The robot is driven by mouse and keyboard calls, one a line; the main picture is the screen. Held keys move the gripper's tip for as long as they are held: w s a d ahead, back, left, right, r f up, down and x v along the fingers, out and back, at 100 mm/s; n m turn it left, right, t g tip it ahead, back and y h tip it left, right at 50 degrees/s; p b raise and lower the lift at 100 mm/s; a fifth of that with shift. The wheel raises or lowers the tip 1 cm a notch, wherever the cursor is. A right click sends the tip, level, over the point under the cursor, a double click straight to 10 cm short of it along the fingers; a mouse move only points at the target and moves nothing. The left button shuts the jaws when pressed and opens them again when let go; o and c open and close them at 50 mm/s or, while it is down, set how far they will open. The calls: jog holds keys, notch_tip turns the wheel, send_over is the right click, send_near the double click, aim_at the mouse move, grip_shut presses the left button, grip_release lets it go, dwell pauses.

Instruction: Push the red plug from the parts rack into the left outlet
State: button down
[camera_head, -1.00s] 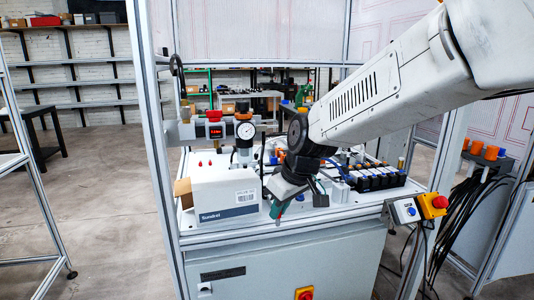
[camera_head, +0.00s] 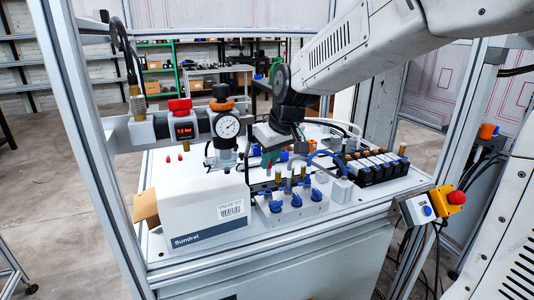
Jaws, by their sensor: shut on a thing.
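My gripper (camera_head: 268,162) hangs at the centre of the picture, with its greenish fingers pointing down. A pale manifold block (camera_head: 291,213) with blue knobs and upright brass fittings stands just below and to the right of the gripper. Its left fitting (camera_head: 278,174) is close to the fingertips in the picture. I cannot tell the gap between them.
A white carton (camera_head: 204,210) stands in front of the pressure gauge (camera_head: 228,126), left of the manifold. A row of black valves (camera_head: 376,166) and blue tubes lies right. Frame posts flank the cell. A yellow box with a red button (camera_head: 447,197) is at front right.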

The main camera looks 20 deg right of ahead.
aim_at(269, 173)
jog(key=shift+a+f, duration=0.15)
jog(key=shift+f, duration=1.9)
jog(key=shift+s+f, duration=0.1)
jog(key=shift+f, duration=0.9)
jog(key=shift+f, duration=0.25)
jog(key=c, duration=1.3)
grip_release()
jog(key=shift+c, duration=0.2)
